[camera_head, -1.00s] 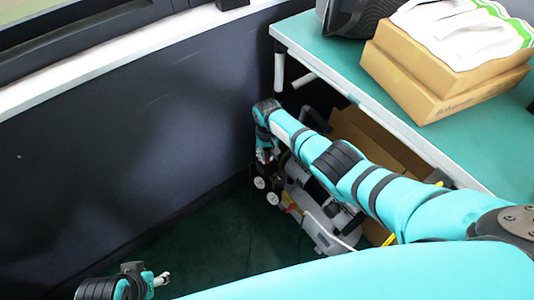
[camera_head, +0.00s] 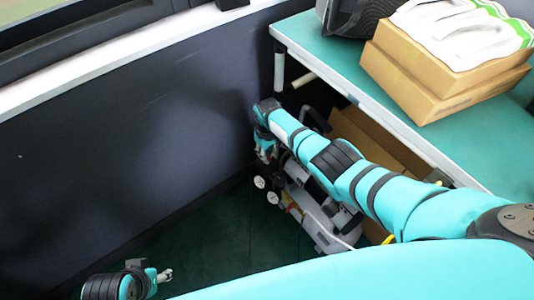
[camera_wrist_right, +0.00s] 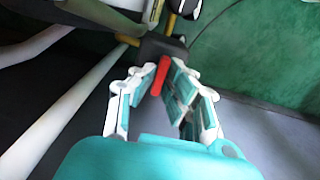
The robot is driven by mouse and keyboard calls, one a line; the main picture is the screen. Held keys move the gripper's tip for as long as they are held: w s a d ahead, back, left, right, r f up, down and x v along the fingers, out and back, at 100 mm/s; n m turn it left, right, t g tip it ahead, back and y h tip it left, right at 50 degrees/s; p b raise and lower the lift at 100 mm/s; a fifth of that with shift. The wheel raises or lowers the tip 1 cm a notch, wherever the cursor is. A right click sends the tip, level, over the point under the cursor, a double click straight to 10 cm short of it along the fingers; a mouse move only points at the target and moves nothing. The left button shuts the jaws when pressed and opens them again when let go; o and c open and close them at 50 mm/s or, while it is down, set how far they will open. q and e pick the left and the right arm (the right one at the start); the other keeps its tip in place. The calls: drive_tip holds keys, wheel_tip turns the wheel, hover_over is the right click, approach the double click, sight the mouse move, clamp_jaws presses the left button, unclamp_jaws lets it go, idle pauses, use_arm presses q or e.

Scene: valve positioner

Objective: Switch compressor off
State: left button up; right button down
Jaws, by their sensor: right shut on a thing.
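The compressor (camera_head: 325,232) is a grey-white machine on the dark green floor beneath the bench, partly hidden behind my right arm. In the right wrist view a red switch piece (camera_wrist_right: 160,75) sticks out from a dark block on it. My right gripper (camera_wrist_right: 163,70) has its fingers on both sides of the red piece and is shut on it. In the head view this gripper (camera_head: 266,158) is at the compressor's far left end, partly hidden. My left gripper (camera_head: 166,274) is small at the lower left, above the floor and away from the compressor; its finger gap is unclear.
A green-topped bench (camera_head: 330,60) stands over the compressor, with cardboard boxes (camera_head: 440,75) and white gloves (camera_head: 460,30) on it. Another carton (camera_head: 370,140) is under the bench. A dark wall (camera_head: 120,140) closes the left side. The floor at lower left is clear.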

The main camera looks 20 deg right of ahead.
idle(0.3)
drive_tip(key=c, duration=1.4)
unclamp_jaws()
drive_tip(key=shift+r, duration=0.1)
wheel_tip(320, 180, up, 12)
